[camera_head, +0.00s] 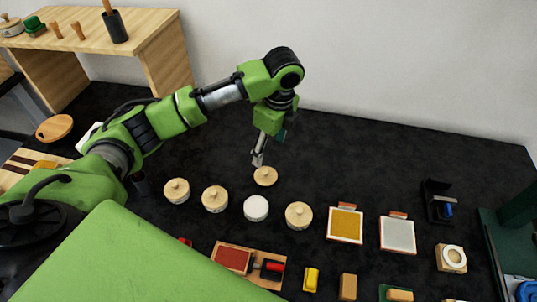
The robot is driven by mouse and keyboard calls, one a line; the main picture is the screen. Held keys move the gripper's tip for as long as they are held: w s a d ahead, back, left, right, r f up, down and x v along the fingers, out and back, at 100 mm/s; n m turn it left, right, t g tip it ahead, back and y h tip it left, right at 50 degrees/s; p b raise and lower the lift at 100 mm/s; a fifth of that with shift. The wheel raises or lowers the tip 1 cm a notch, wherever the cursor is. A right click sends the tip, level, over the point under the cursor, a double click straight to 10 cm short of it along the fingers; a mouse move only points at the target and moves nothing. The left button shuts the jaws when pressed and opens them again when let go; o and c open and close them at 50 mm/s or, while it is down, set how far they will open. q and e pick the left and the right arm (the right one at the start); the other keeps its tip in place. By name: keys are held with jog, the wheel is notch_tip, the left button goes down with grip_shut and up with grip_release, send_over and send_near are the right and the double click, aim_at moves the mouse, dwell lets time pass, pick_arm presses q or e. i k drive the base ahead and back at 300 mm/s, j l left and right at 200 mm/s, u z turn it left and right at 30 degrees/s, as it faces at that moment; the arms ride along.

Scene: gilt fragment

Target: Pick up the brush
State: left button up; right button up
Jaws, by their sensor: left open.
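My left gripper (258,162) is in the middle of the view, pointing down, open. Its fingertips are just above or behind a small round wooden disc (265,177); I cannot tell whether they touch it. I see nothing held in it. No brush can be made out for certain. My right gripper is not in view.
Round lidded pots (215,199) and a white-topped pot (256,208) stand in a row on the black surface. Two framed pads (345,224) lie to the right. The back right is clear.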

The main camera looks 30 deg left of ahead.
aim_at(310, 279)
jog(key=k, duration=2)
